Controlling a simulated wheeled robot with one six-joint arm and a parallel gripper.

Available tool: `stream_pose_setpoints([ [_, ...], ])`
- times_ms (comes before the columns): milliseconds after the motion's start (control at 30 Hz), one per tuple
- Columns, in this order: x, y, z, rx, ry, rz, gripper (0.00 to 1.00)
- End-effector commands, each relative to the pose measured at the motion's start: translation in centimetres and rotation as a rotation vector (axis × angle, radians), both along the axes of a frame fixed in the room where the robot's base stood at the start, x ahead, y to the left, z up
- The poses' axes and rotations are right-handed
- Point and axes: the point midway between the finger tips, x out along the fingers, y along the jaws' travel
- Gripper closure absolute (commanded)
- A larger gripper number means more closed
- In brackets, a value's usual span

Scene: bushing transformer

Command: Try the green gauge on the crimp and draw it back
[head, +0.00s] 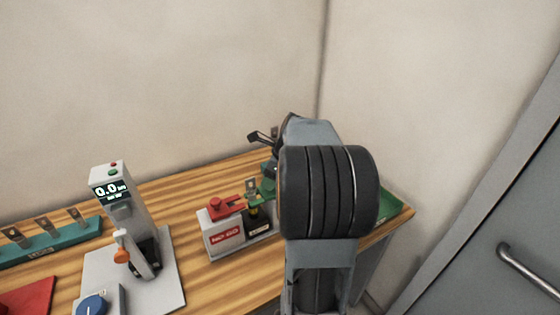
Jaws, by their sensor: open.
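My gripper (266,152) is at the back of the bench, largely hidden behind my own arm. One dark finger sticks out to the left, and its jaws are open. A pale gauge stand (226,236) has a red gauge (222,207) on its left part, above a red NO-GO label.
A tester with a 0.0 display (110,190) stands on a grey plate at left. A teal rack (50,244) holds several lugs. A red mat (26,297) lies front left, a green tray (394,216) at the right end. Bare wood lies between tester and stand.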

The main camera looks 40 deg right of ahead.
Motion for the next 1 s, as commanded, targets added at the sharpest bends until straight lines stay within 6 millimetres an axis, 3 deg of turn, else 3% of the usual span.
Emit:
stream_pose_setpoints([
  [500, -3.2, -2.1, 9.1, -0.004, -0.004, -0.003, 0.42],
  [700, -3.8, -2.5, 11.0, -0.003, -0.002, -0.002, 0.42],
  [1000, -4.0, -2.6, 11.5, -0.001, -0.001, -0.002, 0.42],
])
